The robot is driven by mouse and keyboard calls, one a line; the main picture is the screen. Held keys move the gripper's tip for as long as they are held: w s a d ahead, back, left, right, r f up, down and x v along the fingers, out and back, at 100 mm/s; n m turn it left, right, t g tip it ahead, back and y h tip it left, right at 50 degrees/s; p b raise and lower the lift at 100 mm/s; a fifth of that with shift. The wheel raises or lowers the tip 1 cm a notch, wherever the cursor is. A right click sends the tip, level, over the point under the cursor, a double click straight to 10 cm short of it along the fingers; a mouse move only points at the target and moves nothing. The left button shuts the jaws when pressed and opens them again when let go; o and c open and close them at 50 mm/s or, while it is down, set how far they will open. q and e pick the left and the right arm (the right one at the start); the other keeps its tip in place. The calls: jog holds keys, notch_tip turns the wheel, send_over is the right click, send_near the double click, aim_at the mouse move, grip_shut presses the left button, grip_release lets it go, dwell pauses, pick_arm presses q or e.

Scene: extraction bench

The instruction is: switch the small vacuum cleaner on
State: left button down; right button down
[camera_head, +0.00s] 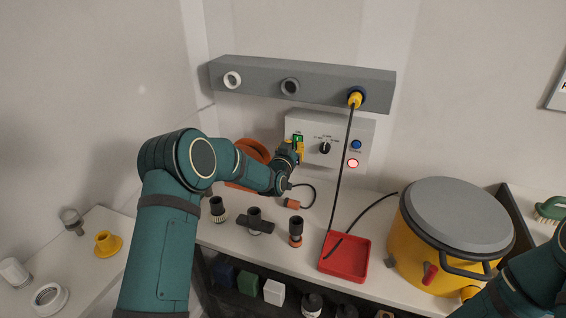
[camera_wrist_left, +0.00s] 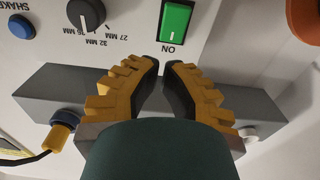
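A grey-white control box (camera_head: 326,142) on the back wall carries a green rocker switch (camera_wrist_left: 175,22) marked ON, a black dial (camera_wrist_left: 86,14), a blue button (camera_head: 356,145) and a lit red lamp (camera_head: 353,163). A yellow drum-shaped vacuum cleaner (camera_head: 408,243) with a grey lid stands on the bench at the right. My left gripper (camera_wrist_left: 161,64) is empty, its fingertips nearly together, beside the green switch; I cannot tell whether it touches. It partly covers the switch side in the head view. My right arm shows at lower right; its gripper is not clearly seen.
A grey rail (camera_head: 320,88) above the box has several sockets; a yellow plug (camera_head: 355,98) sits in the right one, its cable hanging to a red tray (camera_head: 363,258). Several dark hose fittings stand on the bench.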

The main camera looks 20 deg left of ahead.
pick_arm(q)
jog(key=s+r, duration=0.1)
jog(key=s, duration=0.7)
jog(key=shift+a+r+p, duration=0.15)
jog(key=shift+a+p, duration=0.1)
jog(key=shift+p, duration=0.2)
jog(key=shift+a, duration=0.1)
